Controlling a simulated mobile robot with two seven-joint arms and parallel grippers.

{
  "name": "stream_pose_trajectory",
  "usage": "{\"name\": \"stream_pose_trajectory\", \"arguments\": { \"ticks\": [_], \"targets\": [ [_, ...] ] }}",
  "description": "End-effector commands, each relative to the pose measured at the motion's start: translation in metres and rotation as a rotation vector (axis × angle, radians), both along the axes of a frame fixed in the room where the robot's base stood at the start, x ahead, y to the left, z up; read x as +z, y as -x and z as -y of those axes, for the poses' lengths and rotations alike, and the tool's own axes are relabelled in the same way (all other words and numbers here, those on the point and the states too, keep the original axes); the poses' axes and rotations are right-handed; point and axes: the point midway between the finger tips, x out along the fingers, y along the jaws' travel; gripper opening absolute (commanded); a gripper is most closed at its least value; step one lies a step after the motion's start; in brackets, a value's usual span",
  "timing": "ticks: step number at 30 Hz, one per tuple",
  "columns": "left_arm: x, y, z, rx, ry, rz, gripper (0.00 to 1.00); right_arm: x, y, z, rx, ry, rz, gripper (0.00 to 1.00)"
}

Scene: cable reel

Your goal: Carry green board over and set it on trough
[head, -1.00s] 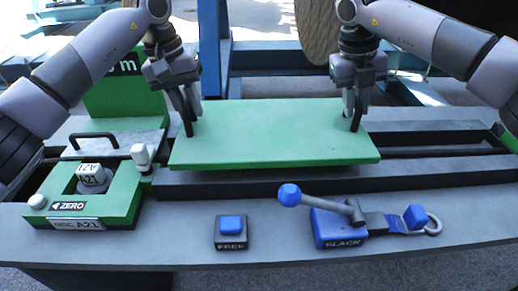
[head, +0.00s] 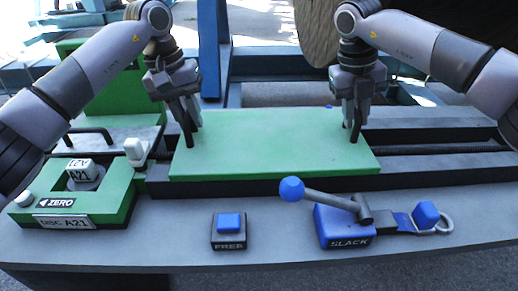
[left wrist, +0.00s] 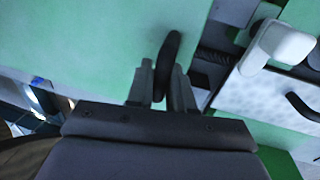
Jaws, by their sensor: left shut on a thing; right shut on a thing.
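The green board (head: 270,150) lies flat over the dark trough (head: 430,178) in the head view, and its near edge appears level with the trough's near wall. I cannot tell for certain whether it rests on it. My left gripper (head: 190,135) is shut on a dark handle at the board's left end. My right gripper (head: 352,130) is shut on the handle at its right end. In the left wrist view, the left gripper (left wrist: 162,95) closes around the dark handle (left wrist: 170,55) on the green board (left wrist: 90,50).
A blue FREE button (head: 229,224) and a blue SLACK lever (head: 292,189) stand on the bench in front. A large reel (head: 312,30) is behind.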

Motion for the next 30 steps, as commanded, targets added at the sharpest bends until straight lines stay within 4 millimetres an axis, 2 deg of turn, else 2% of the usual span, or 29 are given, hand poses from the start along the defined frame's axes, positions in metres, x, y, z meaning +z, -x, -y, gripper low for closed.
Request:
{"name": "stream_pose_trajectory", "arguments": {
  "ticks": [2,3,5,13,17,30],
  "targets": [
    [-0.005,-0.001,-0.003,0.006,-0.004,0.001,0.0,-0.005,-0.001,0.004,-0.007,0.005,0.002,0.0],
    [-0.004,-0.001,-0.003,0.006,-0.005,0.0,0.31,-0.004,0.0,0.004,-0.007,0.006,0.0,0.31],
    [-0.004,-0.001,-0.003,0.006,-0.005,0.0,0.47,-0.003,0.0,0.003,-0.006,0.005,-0.001,0.47],
    [-0.003,0.0,-0.001,0.002,-0.002,0.0,0.47,-0.003,0.0,0.001,-0.002,0.002,-0.001,0.47],
    [0.005,-0.001,-0.002,0.002,-0.001,0.002,0.47,-0.003,0.0,0.001,-0.001,0.001,0.0,0.47],
    [0.09,0.0,-0.019,0.005,-0.002,0.002,0.47,-0.003,0.0,0.0,0.0,0.0,0.0,0.47]
  ]
}}
